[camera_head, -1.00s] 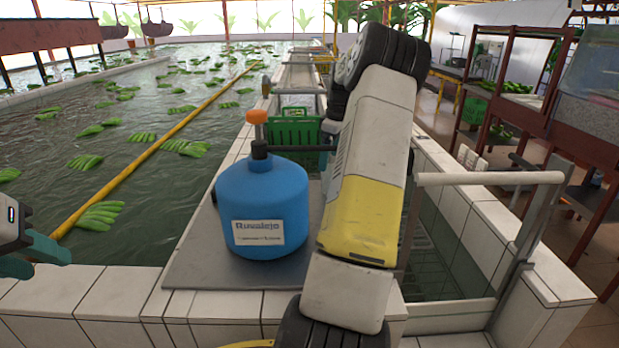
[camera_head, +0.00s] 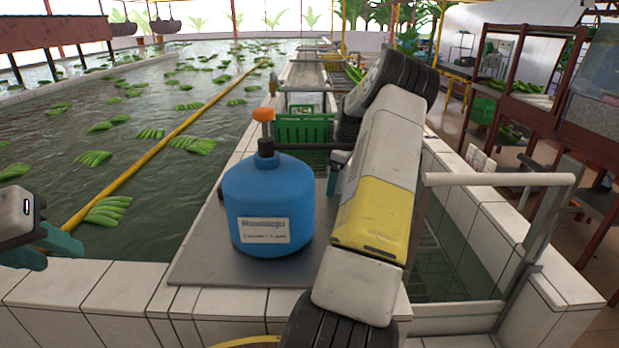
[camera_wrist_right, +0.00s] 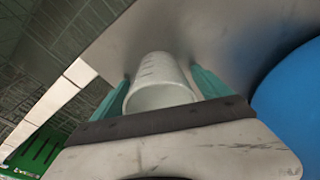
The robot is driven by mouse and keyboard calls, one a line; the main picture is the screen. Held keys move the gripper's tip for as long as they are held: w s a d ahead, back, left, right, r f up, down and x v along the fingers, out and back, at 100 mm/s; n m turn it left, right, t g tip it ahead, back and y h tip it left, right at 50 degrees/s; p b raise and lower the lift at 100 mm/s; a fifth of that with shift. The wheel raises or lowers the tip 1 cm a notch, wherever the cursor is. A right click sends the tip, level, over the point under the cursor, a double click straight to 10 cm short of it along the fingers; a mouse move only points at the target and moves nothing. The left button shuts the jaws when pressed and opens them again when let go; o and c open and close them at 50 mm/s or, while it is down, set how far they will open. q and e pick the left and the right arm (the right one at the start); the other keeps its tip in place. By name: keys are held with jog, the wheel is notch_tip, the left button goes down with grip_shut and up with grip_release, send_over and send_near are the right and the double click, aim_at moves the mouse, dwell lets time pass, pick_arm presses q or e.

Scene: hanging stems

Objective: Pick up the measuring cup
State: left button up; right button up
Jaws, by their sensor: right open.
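The measuring cup (camera_wrist_right: 160,88) is a whitish, translucent cup with marks on its side. It shows in the right wrist view, over the grey metal sheet. My right gripper (camera_wrist_right: 161,76) is open, with one teal finger on each side of the cup; I cannot tell whether they touch it. In the head view the cup is hidden behind my right arm, and only a bit of the right gripper (camera_head: 340,160) shows beside the blue tank. My left gripper (camera_head: 54,250) is at the left edge, its teal fingers apart and empty, far from the cup.
A blue tank (camera_head: 268,205) with an orange knob stands close on the grey sheet (camera_head: 205,262). It also bulges into the right wrist view (camera_wrist_right: 295,100). A green crate (camera_head: 300,128) lies beyond. Water with floating bananas fills the left, and a white-railed basin is at right.

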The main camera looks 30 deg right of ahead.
jog(key=c, duration=1.4)
jog(key=shift+c, duration=0.2)
jog(key=shift+r, duration=0.15)
jog(key=shift+r, duration=0.6)
notch_tip(320, 180, up, 2)
jog(key=shift+s+d+r, duration=0.1)
jog(key=shift+d+r, duration=0.05)
jog(key=shift+r, duration=0.05)
jog(key=s+d+r, duration=0.1)
jog(key=s+d, duration=0.8)
jog(key=s, duration=0.3)
jog(key=shift+s+d, duration=0.2)
jog(key=shift+d, duration=0.1)
